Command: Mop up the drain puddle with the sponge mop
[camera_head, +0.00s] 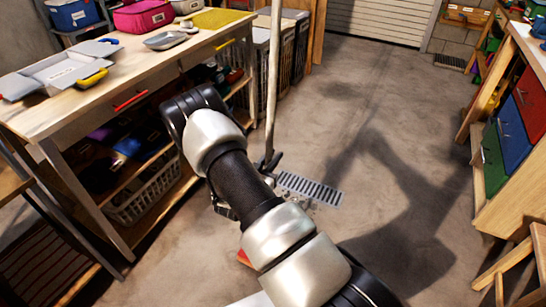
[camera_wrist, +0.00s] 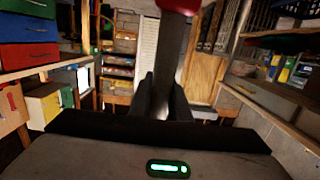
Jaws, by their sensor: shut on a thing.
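The mop's long pale handle (camera_head: 272,80) stands nearly upright in the head view, beside the drain grate (camera_head: 312,189). My gripper (camera_head: 268,162) is shut on the handle; its dark fingers show at the handle's lower visible part. In the wrist view the dark fingers (camera_wrist: 167,98) close around a dark-looking shaft (camera_wrist: 172,60) with a red part at its top. The mop's sponge head is not clearly seen; my arm covers the floor below. A small red-orange piece (camera_head: 243,258) peeks out beside my arm; I cannot tell what it is. Faint shiny spots lie by the grate; the puddle's outline is unclear.
A wooden workbench (camera_head: 60,125) with trays and a pink box (camera_head: 143,15) stands at left, a white basket (camera_head: 145,195) on its lower shelf. Colored drawers (camera_head: 510,125) and a wooden stool (camera_head: 515,270) stand at right. The concrete floor between is clear.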

